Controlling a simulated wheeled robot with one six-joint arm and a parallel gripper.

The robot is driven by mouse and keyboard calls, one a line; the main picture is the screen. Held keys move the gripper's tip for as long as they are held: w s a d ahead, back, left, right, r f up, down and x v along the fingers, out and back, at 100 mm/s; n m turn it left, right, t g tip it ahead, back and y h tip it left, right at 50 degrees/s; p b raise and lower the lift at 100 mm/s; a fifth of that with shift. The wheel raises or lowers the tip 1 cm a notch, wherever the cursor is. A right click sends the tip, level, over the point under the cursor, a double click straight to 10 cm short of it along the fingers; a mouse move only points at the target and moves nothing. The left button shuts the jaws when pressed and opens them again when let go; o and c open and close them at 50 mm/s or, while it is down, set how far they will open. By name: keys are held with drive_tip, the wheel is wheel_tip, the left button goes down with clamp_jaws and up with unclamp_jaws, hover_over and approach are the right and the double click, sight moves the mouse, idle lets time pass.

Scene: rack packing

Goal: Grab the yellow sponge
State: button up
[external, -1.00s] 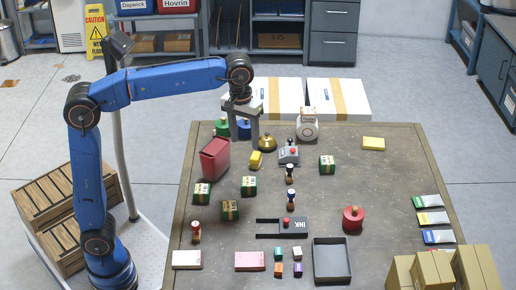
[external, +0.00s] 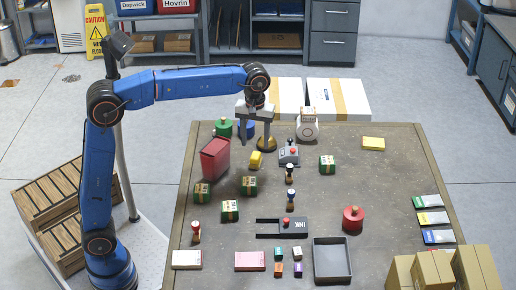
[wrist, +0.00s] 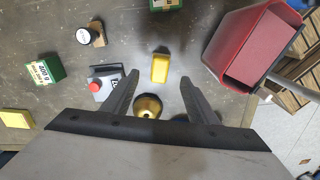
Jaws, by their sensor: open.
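A small upright yellow block (external: 256,159) stands near the back of the table, and a flat yellow pad (external: 373,143) lies at the back right. Which one is the sponge I cannot tell for sure. In the wrist view the yellow block (wrist: 160,66) shows between and beyond my fingertips, and the yellow pad (wrist: 16,118) lies at the left edge. My gripper (external: 256,132) is open and empty, pointing down above the table's back edge, by the brass bell (external: 269,143). The bell (wrist: 148,106) also shows between the fingers in the wrist view.
A red bin (external: 214,158) stands left of the yellow block. A grey device with a red button (external: 289,155) is to its right. Several green boxes (external: 249,186) lie in front. Open table lies around the yellow pad.

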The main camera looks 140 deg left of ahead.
sight(255, 155)
drive_tip(key=shift+s+a+f, duration=0.1)
drive_tip(key=shift+f, duration=1.9)
drive_tip(key=shift+s+a+f, duration=0.1)
drive_tip(key=shift+f, duration=1.9)
drive_tip(key=c, duration=1.1)
